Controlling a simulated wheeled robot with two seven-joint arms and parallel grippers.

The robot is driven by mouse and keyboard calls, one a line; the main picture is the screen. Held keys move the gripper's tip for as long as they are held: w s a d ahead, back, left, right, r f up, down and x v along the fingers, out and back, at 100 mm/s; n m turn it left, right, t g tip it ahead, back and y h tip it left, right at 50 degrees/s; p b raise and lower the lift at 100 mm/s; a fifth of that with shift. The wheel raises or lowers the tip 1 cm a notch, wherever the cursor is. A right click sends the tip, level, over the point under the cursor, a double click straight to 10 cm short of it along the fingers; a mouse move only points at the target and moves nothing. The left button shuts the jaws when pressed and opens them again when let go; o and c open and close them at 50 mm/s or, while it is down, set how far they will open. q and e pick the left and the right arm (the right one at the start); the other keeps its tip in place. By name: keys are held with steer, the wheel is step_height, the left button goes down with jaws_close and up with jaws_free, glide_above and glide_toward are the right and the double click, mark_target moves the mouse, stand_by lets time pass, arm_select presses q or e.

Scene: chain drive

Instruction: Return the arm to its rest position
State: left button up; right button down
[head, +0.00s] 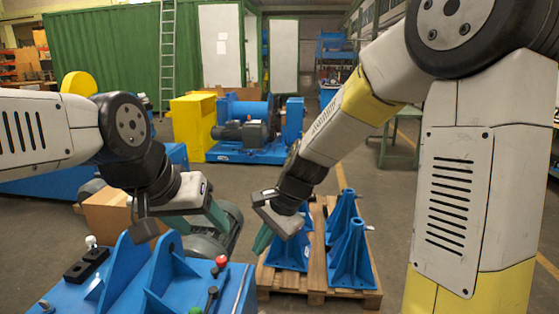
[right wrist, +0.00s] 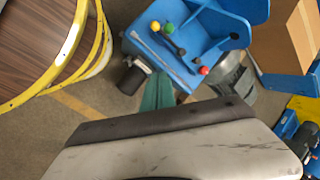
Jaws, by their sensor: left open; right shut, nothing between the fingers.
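My left gripper (head: 218,220) comes in from the left in the head view, with teal fingers in front of a grey motor. It is open, with nothing seen between its fingers. My right gripper (head: 262,240) hangs from the bent right arm, near the blue stands on the pallet in the picture. It is shut and empty. In the right wrist view its teal fingers (right wrist: 158,92) are together, over the floor beside the blue frame in the picture. Neither gripper holds anything.
A blue frame (head: 125,265) with a red-knobbed lever (head: 221,262) stands at lower left. A wooden pallet (head: 317,285) carries several blue stands (head: 352,255). A cardboard box (head: 108,218) is behind the left gripper. A yellow-railed round brown top (right wrist: 35,45) shows in the wrist view.

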steer(key=s+d+r+n+t+h, duration=0.1)
steer(key=s+d+r+n+t, duration=0.1)
steer(key=s+d+r+n, duration=0.2)
steer(key=s+d+r+n+t+h, duration=0.1)
steer(key=s+d+r+n+t, duration=0.2)
steer(key=s+d+r, duration=0.4)
steer(key=d+r+n, duration=0.1)
steer(key=d+r, duration=0.2)
steer(key=d, duration=0.5)
steer(key=shift+n+h, duration=0.3)
steer(key=shift+s+a, duration=0.1)
stand_by(0.5)
